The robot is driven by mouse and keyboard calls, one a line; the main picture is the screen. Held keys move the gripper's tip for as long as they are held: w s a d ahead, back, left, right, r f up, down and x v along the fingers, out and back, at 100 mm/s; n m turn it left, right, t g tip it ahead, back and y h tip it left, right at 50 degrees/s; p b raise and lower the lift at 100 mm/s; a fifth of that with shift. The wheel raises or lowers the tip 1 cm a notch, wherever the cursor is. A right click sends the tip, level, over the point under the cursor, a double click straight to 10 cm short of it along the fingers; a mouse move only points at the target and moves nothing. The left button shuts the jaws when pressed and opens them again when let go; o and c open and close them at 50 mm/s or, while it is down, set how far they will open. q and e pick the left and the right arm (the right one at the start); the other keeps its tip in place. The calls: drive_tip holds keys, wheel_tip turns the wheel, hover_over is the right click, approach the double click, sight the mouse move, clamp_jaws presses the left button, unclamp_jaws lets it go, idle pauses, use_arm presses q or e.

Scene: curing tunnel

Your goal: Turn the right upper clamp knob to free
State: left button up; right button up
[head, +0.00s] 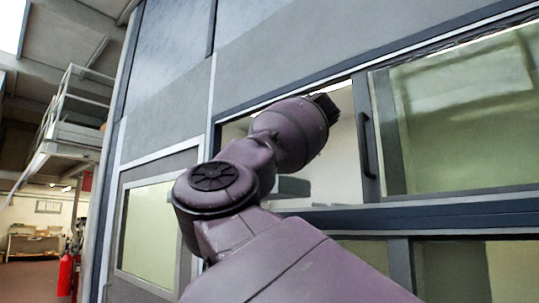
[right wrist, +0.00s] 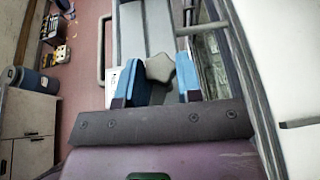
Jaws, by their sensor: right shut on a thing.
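The right upper clamp knob, a pale grey star-shaped knob (right wrist: 160,68), shows in the upper middle of the right wrist view. My right gripper (right wrist: 160,80) has two blue finger pads, one on each side of the knob, and is shut on it. Whether the knob has turned cannot be told. In the head view my purple right arm reaches up from the lower right toward the open window bay, and its gripper and the knob are hidden there. My left gripper shows in neither view.
A framed glass panel (head: 461,111) with a dark handle (head: 367,145) stands right of my arm. A lower-left window (head: 147,231) is shut. A red fire extinguisher (head: 66,275) stands far left. The right wrist view shows a grey cabinet (right wrist: 28,128) and a bar handle (right wrist: 103,52).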

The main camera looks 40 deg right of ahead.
drive_tip(key=n+y, duration=0.2)
drive_tip(key=y, duration=0.1)
drive_tip(key=shift+d+n+g, duration=0.2)
drive_tip(key=shift+n+g, duration=0.1)
drive_tip(key=shift+n, duration=0.1)
drive_tip(key=shift+n+y, duration=0.7)
drive_tip(key=shift+y, duration=0.3)
drive_tip(key=shift+w+g, duration=0.1)
drive_tip(key=shift+g, duration=0.3)
drive_tip(key=o, duration=0.9)
drive_tip(key=shift+o, duration=0.2)
drive_tip(key=shift+r+p, duration=0.1)
drive_tip(key=shift+p, duration=0.2)
